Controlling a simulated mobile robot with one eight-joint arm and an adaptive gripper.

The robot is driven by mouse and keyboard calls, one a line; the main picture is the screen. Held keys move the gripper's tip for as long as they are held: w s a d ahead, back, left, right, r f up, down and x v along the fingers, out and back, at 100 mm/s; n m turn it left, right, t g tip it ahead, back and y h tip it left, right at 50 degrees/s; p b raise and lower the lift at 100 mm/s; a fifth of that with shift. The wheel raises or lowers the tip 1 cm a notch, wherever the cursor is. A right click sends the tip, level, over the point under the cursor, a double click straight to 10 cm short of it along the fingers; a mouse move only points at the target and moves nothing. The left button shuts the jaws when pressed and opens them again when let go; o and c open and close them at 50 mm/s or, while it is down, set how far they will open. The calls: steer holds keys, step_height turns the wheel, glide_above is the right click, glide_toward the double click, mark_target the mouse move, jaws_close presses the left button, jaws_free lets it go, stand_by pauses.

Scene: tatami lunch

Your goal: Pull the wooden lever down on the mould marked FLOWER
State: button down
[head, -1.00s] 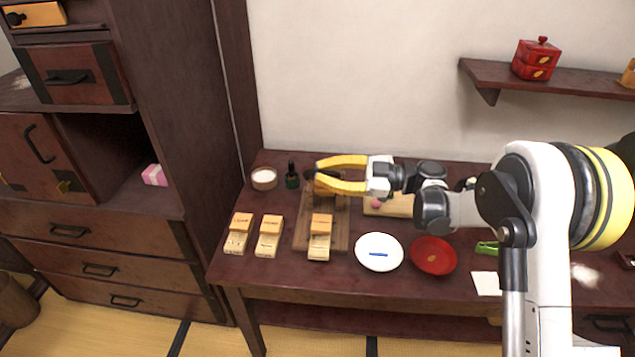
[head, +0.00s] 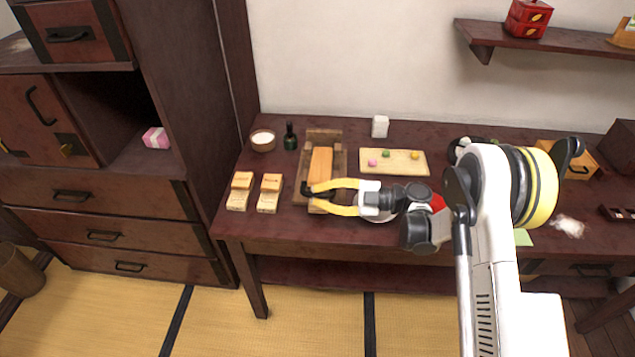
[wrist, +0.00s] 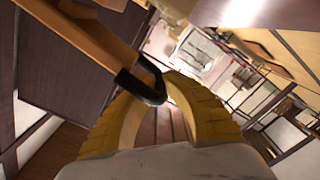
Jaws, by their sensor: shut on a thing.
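A wooden press (head: 337,172) stands on the dark table, left of centre. Its lighter wooden lever (head: 320,165) reaches from the back toward the front, over the mould there, which is mostly hidden. My yellow gripper (head: 308,190) comes from the right and is shut on the lever near its front end. In the wrist view the lever (wrist: 85,35) runs from the upper left to the dark fingertips (wrist: 150,88). Two other moulds with pale wooden tops, a left one (head: 239,191) and a right one (head: 270,193), lie left of the press. Mould markings are too small to read.
A bowl of white powder (head: 263,140) and a dark bottle (head: 290,137) stand behind the moulds. A board with small coloured sweets (head: 394,170) and a white block (head: 380,126) are right of the press. A tall cabinet (head: 185,120) bounds the left.

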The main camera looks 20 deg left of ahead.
steer(key=shift+s+f, duration=0.1)
steer(key=shift+f, duration=0.55)
steer(key=c, duration=1.4)
jaws_free()
step_height(320, 180, up, 10)
